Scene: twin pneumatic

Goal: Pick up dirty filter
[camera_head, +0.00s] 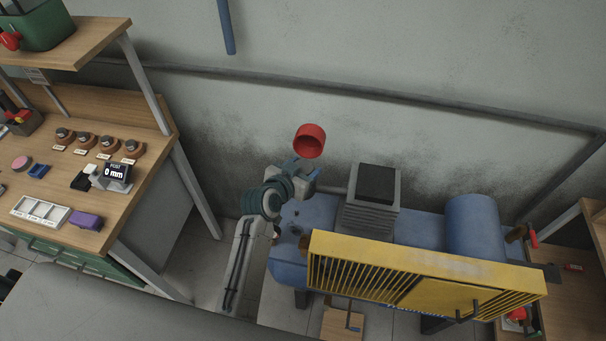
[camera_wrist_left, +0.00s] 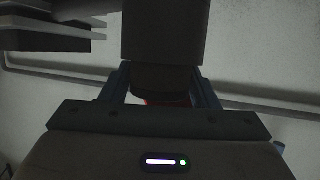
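My left gripper (camera_head: 305,170) is up beside the blue compressor, at the end of a short pipe from its grey finned block. A red open cup (camera_head: 310,140) is just beyond its fingertips. In the left wrist view the two fingers (camera_wrist_left: 160,88) stand apart, on either side of a dark brown round piece (camera_wrist_left: 165,78), with a sliver of red behind it. This piece may be the dirty filter, but it is too dark to be sure. Whether the fingers press on it is not clear. A dark block (camera_wrist_left: 165,30) hides its upper part. My right gripper is not in view.
The blue compressor tank (camera_head: 415,230) and grey finned block (camera_head: 370,195) stand right of the gripper, behind a yellow slatted guard (camera_head: 425,280). A wooden workbench (camera_head: 130,205) at left bears several small round parts, a gauge reading 0 mm (camera_head: 115,173) and a white tray (camera_head: 40,211).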

